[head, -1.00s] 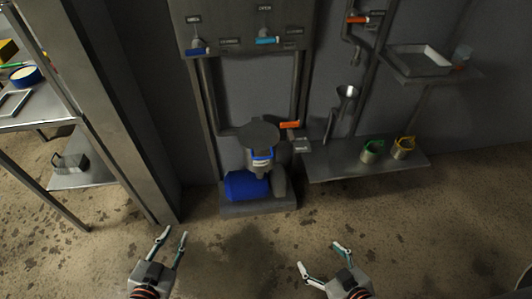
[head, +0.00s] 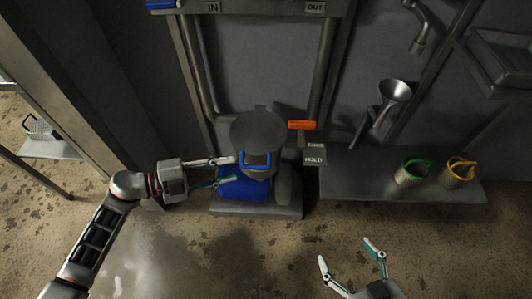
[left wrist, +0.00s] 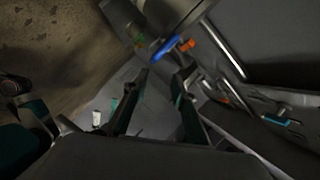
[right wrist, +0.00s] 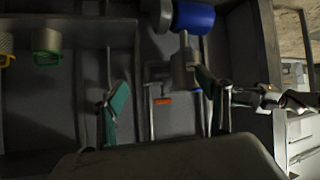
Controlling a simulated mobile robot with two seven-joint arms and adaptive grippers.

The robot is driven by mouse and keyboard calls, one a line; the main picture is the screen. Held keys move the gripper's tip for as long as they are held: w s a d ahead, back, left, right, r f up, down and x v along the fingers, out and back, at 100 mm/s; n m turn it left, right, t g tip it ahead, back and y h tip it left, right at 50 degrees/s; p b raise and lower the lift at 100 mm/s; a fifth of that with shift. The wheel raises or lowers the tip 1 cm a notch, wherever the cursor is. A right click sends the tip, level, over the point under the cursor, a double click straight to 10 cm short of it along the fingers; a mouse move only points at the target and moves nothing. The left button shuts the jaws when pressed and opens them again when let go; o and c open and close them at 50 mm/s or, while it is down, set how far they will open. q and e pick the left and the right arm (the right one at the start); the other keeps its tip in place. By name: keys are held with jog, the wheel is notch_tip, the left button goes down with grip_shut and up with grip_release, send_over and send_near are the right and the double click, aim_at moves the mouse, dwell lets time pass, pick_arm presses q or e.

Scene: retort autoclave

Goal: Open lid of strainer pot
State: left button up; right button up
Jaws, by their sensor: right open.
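The strainer pot has a round dark grey lid (head: 258,130) that lies flat and closed on top. A blue handle (head: 256,160) sits at the lid's front edge, above a blue motor (head: 238,189). My left gripper (head: 236,170) is open just left of the handle, its fingers pointing at it and apart from or barely beside it. In the left wrist view the handle (left wrist: 165,47) shows beyond the open fingertips. My right gripper (head: 345,250) is open and empty in front, low and to the right of the pot. The pot body is mostly hidden.
An orange valve handle (head: 301,125) and a small labelled box (head: 315,155) stand right of the lid. A low shelf (head: 350,188) holds a green-rimmed strainer (head: 412,173) and a yellow-rimmed one (head: 459,173). A metal post (head: 75,90) stands left. The floor in front is clear.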

aim_at(249, 168)
pick_arm(q)
jog(key=shift+g, duration=0.4)
jog(key=w+d+f, duration=0.1)
jog(key=d, duration=0.1)
jog(key=w+d+f+b, duration=0.1)
jog(key=d, duration=0.1)
jog(key=d+f, duration=0.1)
jog(key=d, duration=0.1)
jog(key=shift+w, duration=0.4)
jog(key=shift+w+d+f, duration=0.1)
jog(key=shift+w+d, duration=0.1)
jog(key=shift+d, duration=0.35)
pick_arm(e)
jog(key=shift+w+a+r, duration=0.5)
jog(key=shift+w+r, duration=0.05)
jog(key=shift+w, duration=0.2)
pick_arm(q)
grip_shut()
pick_arm(e)
jog(key=shift+s+d+f, duration=0.1)
jog(key=shift+s+f, duration=0.1)
jog(key=shift+f, duration=0.05)
